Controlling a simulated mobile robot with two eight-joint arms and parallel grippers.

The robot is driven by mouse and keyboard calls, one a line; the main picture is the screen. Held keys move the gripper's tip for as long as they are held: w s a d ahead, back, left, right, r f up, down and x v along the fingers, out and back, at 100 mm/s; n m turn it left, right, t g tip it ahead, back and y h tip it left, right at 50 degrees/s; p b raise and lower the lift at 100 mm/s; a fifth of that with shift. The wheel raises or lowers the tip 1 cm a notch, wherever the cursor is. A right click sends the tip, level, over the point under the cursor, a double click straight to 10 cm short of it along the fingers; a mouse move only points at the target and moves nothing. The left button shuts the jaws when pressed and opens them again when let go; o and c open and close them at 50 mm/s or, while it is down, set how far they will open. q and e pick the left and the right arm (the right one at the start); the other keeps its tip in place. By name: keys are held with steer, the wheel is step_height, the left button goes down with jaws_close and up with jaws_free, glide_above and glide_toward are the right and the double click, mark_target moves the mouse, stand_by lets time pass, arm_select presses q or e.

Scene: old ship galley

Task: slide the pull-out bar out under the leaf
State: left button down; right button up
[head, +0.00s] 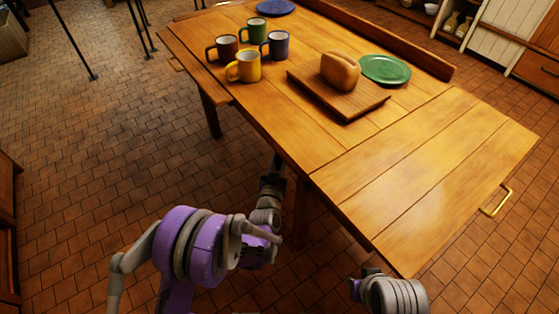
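The wooden table leaf (425,170) spans the right end of the table (285,112) and looks roughly level with the top. A brass handle (496,201) is on its outer edge. The pull-out bar under the leaf is not visible; the leaf hides the space below it. My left gripper (275,168) is a dark shape beside the table's near long edge, left of the leaf's joint. Its fingers are too small and dark to read. Only part of my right arm shows at the bottom, below the leaf's near corner; its gripper cannot be made out.
Several mugs, including a yellow one (243,67), stand at the table's left. Bread (340,70) sits on a cutting board (362,103) beside a green plate (385,69). A table leg (210,116) stands below the near edge.

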arm_select(q)
steer(key=shift+s+d+f, duration=0.1)
steer(key=shift+s+d, duration=0.05)
steer(key=shift+d, duration=0.05)
steer(key=c, duration=0.7)
jaws_free()
steer(key=shift+o, duration=0.2)
steer(key=s+a+p, duration=0.1)
steer(key=s, duration=0.9)
steer(key=shift+s+a, duration=0.35)
steer(key=shift+a, duration=0.05)
